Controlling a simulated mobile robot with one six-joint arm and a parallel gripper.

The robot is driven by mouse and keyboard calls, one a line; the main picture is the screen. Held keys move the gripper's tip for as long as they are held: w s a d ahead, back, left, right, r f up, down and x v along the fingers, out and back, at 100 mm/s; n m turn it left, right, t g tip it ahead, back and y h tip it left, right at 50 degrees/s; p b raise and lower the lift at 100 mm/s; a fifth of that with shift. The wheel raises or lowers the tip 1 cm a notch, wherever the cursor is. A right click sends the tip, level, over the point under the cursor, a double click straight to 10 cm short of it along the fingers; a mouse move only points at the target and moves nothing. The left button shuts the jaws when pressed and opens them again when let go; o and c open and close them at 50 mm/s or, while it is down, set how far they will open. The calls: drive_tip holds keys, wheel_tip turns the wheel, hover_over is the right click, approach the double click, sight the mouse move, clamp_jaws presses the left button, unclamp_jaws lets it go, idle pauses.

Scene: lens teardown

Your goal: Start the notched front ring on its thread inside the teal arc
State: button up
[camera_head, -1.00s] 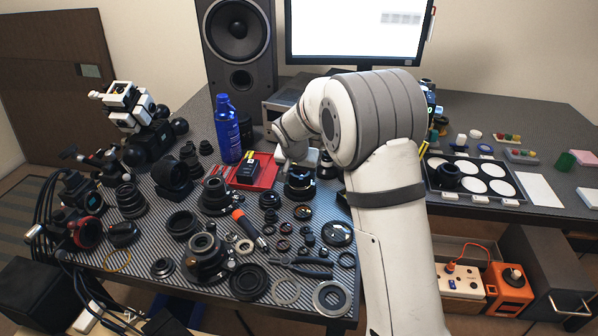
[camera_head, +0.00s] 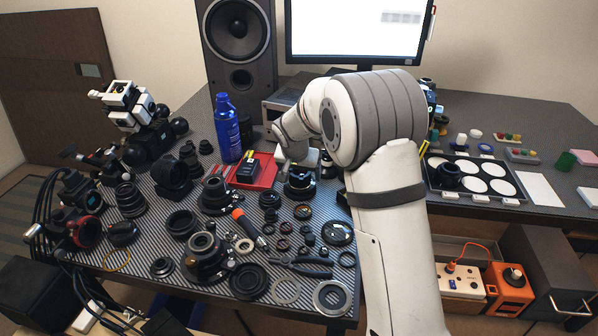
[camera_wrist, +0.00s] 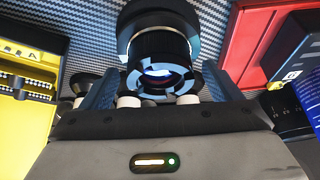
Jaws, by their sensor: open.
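A black lens barrel (camera_wrist: 160,45) shows in the wrist view, its end facing my camera. A ring with pale blue-grey segments and dark gaps (camera_wrist: 160,77) sits at that end, around a bluish glass. I cannot tell whether this is the notched front ring, or whether it is on a thread. No distinct teal arc can be made out.
Lens parts, an orange-handled screwdriver (camera_head: 245,222) and pliers crowd the mat. A yellow bin (camera_wrist: 35,75) is close on the wrist view's left.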

drive_tip(key=shift+r, duration=0.1)
drive_tip(key=s+d+r+p, duration=0.2)
drive_tip(key=s+d+r, duration=0.1)
drive_tip(key=s+r, duration=0.45)
drive_tip(key=s+d+r+p, duration=0.35)
drive_tip(key=s+r, duration=0.25)
drive_tip(key=r, duration=0.3)
drive_tip(key=s+d+r+n+g+p, duration=0.1)
drive_tip(key=s+d+r+p, duration=0.1)
drive_tip(key=s, duration=1)
drive_tip(key=s+d+r+n+g+y+p, duration=0.1)
drive_tip(key=s+d, duration=0.4)
drive_tip(key=s, duration=0.6)
drive_tip(key=shift+s+r+n+p, duration=0.35)
drive_tip(key=shift+r+n+p, duration=0.3)
drive_tip(key=shift+p, duration=0.6)
